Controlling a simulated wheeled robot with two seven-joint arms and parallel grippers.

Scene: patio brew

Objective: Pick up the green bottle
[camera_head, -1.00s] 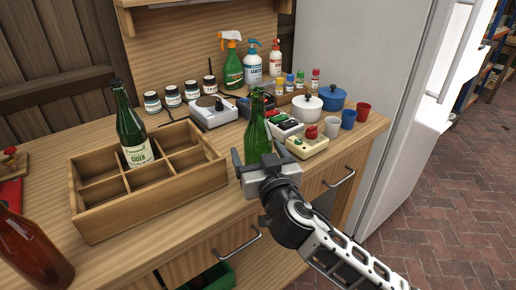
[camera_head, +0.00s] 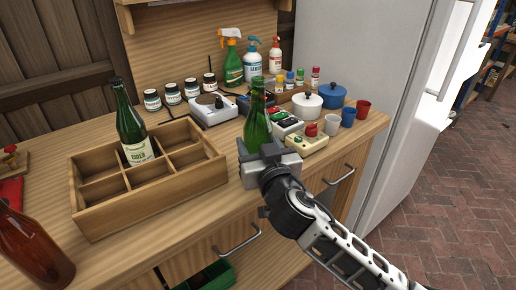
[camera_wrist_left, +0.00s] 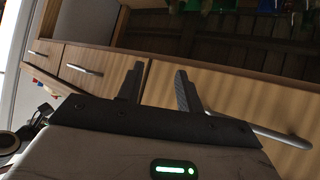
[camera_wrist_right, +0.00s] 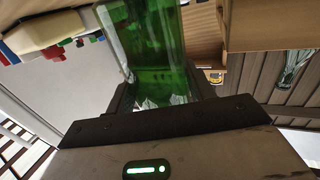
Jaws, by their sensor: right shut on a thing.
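A green bottle without a visible label (camera_head: 257,128) stands upright at the front right of the wooden counter in the head view. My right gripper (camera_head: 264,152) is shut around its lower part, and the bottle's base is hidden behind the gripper. The bottle also fills the upper middle of the right wrist view (camera_wrist_right: 152,45), between the fingers. A second green bottle with a cider label (camera_head: 131,125) stands in a compartment of the wooden crate (camera_head: 150,207). My left gripper (camera_wrist_left: 158,85) shows only in its wrist view, with fingers apart and nothing between them.
A brown bottle (camera_head: 32,248) stands at the front left. Close behind and right of the held bottle are a cream device with a red knob (camera_head: 307,140), a white pot (camera_head: 306,106) and cups (camera_head: 332,124). A scale (camera_head: 212,110) and spray bottles (camera_head: 233,64) stand behind.

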